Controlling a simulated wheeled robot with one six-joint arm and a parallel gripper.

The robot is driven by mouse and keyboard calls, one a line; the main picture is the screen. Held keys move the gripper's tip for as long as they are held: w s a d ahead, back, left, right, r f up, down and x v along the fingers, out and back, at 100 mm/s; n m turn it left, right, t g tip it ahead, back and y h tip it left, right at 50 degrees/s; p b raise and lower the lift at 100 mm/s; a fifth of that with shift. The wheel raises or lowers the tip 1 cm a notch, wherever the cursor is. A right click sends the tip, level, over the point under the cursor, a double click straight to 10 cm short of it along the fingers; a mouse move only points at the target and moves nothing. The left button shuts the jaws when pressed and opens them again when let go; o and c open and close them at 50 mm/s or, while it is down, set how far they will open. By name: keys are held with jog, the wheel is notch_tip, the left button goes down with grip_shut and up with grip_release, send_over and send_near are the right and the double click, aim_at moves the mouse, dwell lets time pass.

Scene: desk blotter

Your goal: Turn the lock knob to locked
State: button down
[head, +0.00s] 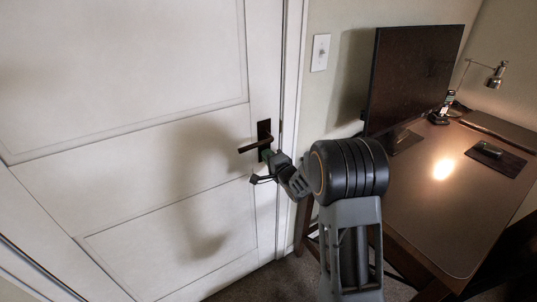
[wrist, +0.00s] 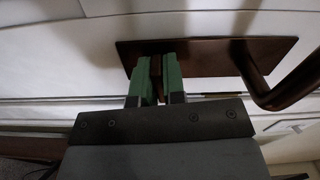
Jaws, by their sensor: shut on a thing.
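The lock knob (wrist: 155,72) is a small dark brown piece on the dark brown lock plate (wrist: 215,55) of the white door (head: 130,110). My gripper (wrist: 157,75) has green fingers, one on each side of the knob, and is shut on it. The fingers hide part of the knob, so I cannot tell its turned position. In the head view my gripper (head: 267,154) is at the lower part of the plate (head: 264,127), and the knob is hidden there. The dark lever handle (head: 249,147) points left above my gripper; it also shows in the wrist view (wrist: 291,88).
A light switch (head: 320,52) is on the wall right of the door frame. A desk (head: 425,205) stands at the right with a monitor (head: 410,75), a lamp (head: 495,77) and a mouse (head: 488,150). Bare door panel lies left of the lever.

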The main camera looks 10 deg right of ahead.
jog(key=shift+m, duration=0.7)
jog(key=shift+p, duration=0.3)
jog(key=c, duration=1.2)
grip_release()
jog(key=v, duration=1.3)
jog(key=shift+s, duration=0.35)
jog(key=shift+d, duration=0.15)
